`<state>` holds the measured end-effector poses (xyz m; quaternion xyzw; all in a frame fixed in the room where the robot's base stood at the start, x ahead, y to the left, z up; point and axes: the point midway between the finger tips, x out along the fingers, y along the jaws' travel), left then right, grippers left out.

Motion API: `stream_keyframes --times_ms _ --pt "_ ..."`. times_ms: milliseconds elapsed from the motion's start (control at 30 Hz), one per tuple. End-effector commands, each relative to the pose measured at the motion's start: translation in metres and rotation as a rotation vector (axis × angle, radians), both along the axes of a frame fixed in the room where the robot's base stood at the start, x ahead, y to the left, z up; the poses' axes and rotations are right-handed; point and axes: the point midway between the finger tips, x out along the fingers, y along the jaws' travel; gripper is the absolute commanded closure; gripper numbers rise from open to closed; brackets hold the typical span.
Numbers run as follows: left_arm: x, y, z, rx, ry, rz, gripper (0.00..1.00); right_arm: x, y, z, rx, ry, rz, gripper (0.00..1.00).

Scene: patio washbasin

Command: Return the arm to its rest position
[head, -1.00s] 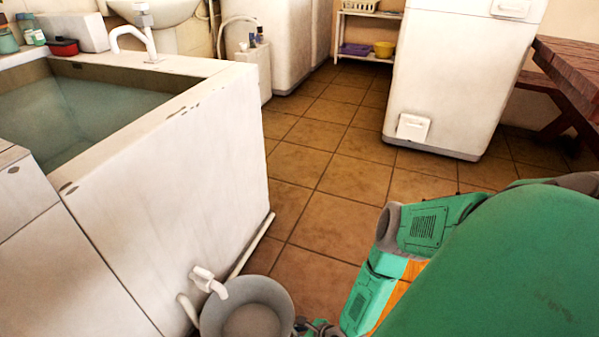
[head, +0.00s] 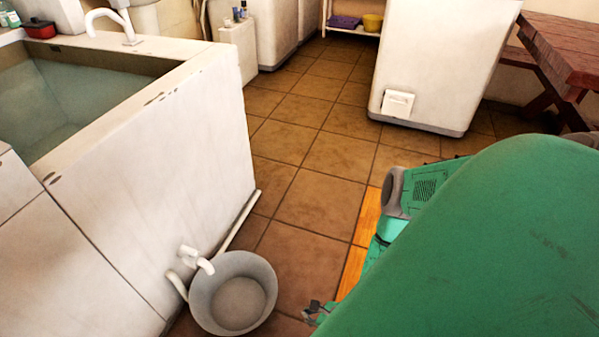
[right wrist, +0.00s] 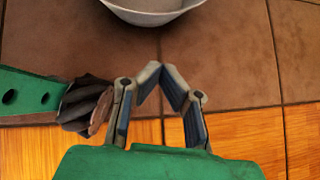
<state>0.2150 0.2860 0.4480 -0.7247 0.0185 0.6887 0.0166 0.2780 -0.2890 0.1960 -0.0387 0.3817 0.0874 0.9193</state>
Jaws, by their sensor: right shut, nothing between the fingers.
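My right arm, green, fills the lower right of the head view. My right gripper (head: 314,308) shows small at the bottom, just right of the grey bucket (head: 232,292), mostly hidden behind the arm. In the right wrist view the gripper (right wrist: 162,72) has its fingertips together, with nothing between them. The bucket's rim (right wrist: 152,14) shows beyond the fingertips there, apart from them. My left gripper is in neither view.
The white basin block (head: 150,170) with water stands at left, with a white spout (head: 196,260) above the bucket. An orange wood-grained surface (head: 362,240) lies beside my arm. A white cabinet (head: 440,60) and red-brown table (head: 565,45) stand behind. The tiled floor between is clear.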

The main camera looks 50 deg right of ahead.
Motion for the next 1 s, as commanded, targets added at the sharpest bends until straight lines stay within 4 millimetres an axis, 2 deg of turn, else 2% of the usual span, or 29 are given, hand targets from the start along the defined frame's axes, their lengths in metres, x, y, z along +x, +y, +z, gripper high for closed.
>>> stream_keyframes --times_ms 333,367,467,567,633,733,800,867,933,1000 --pt "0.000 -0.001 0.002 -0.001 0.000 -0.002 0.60 -0.003 0.003 0.006 -0.010 0.001 0.005 1.00" --pt "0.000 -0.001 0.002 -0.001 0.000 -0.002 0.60 -0.002 0.006 0.007 -0.013 0.002 0.016 1.00" --pt "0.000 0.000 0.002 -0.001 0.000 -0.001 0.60 0.004 0.033 0.016 -0.040 0.005 0.113 1.00" --pt "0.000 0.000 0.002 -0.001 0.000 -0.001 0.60 0.010 0.079 0.035 -0.108 0.005 0.328 1.00" --pt "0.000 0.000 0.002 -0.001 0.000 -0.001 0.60 0.009 0.114 0.054 -0.184 -0.005 0.536 1.00" --pt "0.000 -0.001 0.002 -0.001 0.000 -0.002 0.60 -0.001 0.147 0.083 -0.322 -0.033 0.865 1.00" --pt "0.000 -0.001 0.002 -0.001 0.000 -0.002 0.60 -0.011 0.159 0.103 -0.430 -0.062 1.100 1.00" --pt "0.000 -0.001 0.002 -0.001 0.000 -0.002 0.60 -0.021 0.162 0.120 -0.529 -0.089 1.302 1.00" --pt "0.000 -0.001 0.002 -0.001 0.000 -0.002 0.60 -0.031 0.156 0.138 -0.650 -0.120 1.537 1.00" --pt "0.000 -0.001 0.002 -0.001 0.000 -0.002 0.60 -0.041 0.142 0.157 -0.771 -0.147 1.766 1.00"
